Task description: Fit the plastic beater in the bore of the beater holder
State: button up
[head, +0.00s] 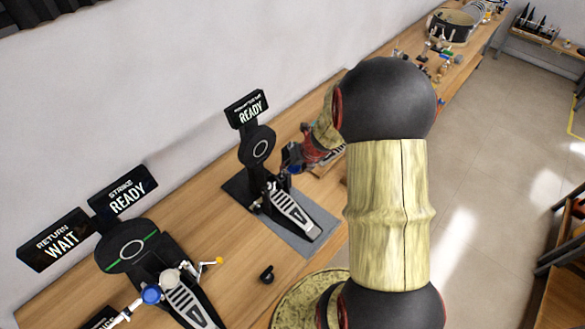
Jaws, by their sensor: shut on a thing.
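My gripper (299,160) is beside the upright of the farther drum pedal (265,195), on its right side. It is small in the head view and partly hidden by my own arm. It is shut on a small dark-blue piece, apparently the plastic beater (293,151). The beater's shaft and tip are too small to make out. The beater holder appears to be on this pedal, near its shaft behind the footboard (291,208). Its bore cannot be seen, so I cannot tell whether the beater touches it or is in it.
The farther pedal stands on a grey mat (310,243) below a READY sign (246,108). A nearer pedal (130,248) has signs reading WAIT and READY. A small black part (267,274) lies on the wooden bench (235,258). Several small items and a drum (452,28) are farther back.

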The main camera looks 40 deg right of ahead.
aim_at(298, 167)
jog(key=shift+b+x, duration=1.2)
jog(key=shift+x, duration=1.25)
jog(key=o, duration=1.3)
jog(key=shift+o, duration=0.4)
jog(key=v, duration=1.2)
